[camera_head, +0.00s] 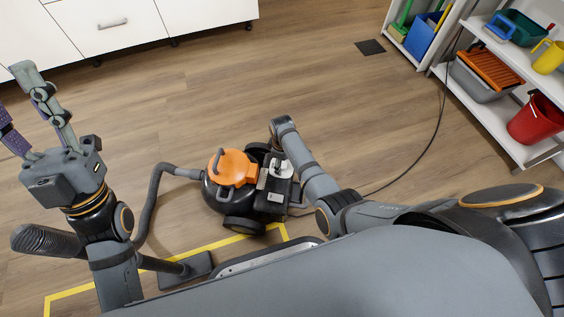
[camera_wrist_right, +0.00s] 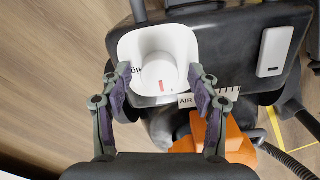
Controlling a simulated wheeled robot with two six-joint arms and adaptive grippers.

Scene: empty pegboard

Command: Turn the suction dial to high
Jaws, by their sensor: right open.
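The vacuum cleaner (camera_head: 232,168) stands on the floor, black with an orange top. Its suction dial (camera_wrist_right: 160,72) is a white round knob with a red mark, set in a white recess. In the right wrist view, my right gripper (camera_wrist_right: 160,77) is open, one finger on each side of the dial; I cannot tell whether they touch it. Lettering left of the dial is partly covered by a finger. In the head view my right arm reaches to the cleaner, its fingers hard to make out. My left gripper (camera_head: 18,98) is open and empty at the left, away from the cleaner.
A grey hose (camera_head: 150,200) curves left of the cleaner to a floor nozzle (camera_head: 190,270). A black cable (camera_head: 420,150) runs right. Yellow tape (camera_head: 215,246) marks the floor. White shelves (camera_head: 480,110) hold bins at the right; white cabinets (camera_head: 115,25) stand at the back.

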